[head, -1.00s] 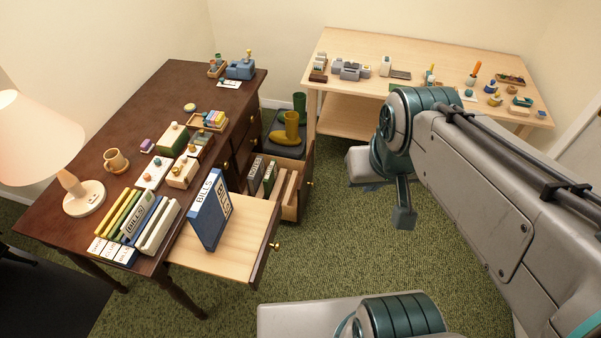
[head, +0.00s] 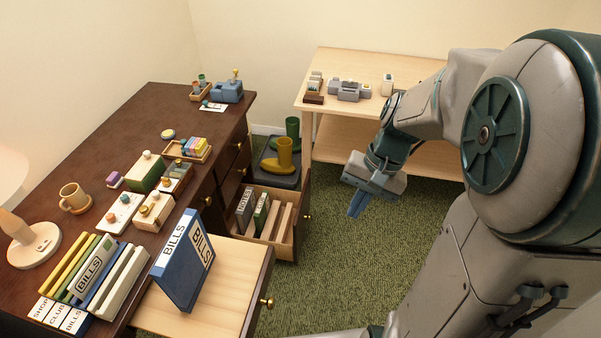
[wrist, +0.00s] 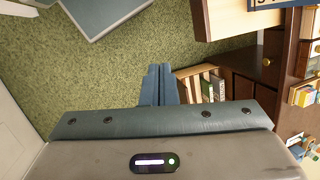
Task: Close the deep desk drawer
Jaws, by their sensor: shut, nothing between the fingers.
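The deep desk drawer (head: 285,222) is pulled out of the dark wooden desk (head: 75,150), low on its right side. Binders and light wooden dividers stand in it, and a brass knob sits on its front. In the wrist view the open deep drawer (wrist: 183,72) lies just right of my fingers, partly hidden by my gripper. My gripper (head: 356,212) is shut and empty, pointing down, to the right of the drawer front with a gap between them. The closed fingers also show in the wrist view (wrist: 158,88).
A shallow drawer or pull-out board (head: 205,285) sticks out in front, bearing a blue BILLS binder (head: 182,262). Green and yellow boots (head: 285,158) stand on a dark tray behind the deep drawer. A pale workbench (head: 345,125) stands at the back. Green carpet is clear around my gripper.

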